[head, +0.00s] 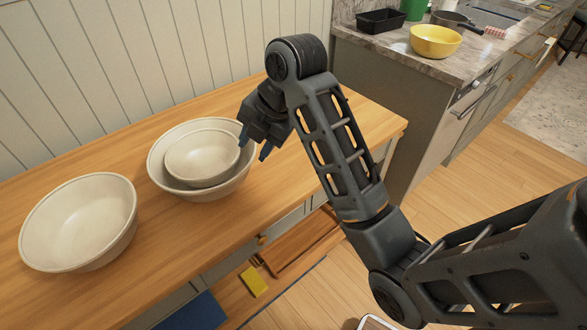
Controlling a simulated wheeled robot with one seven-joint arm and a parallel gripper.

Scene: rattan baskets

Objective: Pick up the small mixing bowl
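A small cream mixing bowl (200,160) sits nested inside a larger cream bowl (178,188) on the wooden countertop. My gripper (254,147) is at the right rim of these nested bowls, with its two blue-tipped fingers pointing down and apart. One fingertip appears close to the small bowl's right rim, and the other is to the right, near the larger bowl's outer edge. I cannot tell whether either finger touches a bowl. Nothing is visibly held.
Another large cream bowl (78,222) stands to the left on the wooden countertop (155,272). A marble counter (395,52) at the back right holds a yellow bowl (436,41), a black tray (381,21) and a pan. A yellow item (253,282) lies low by the cabinet.

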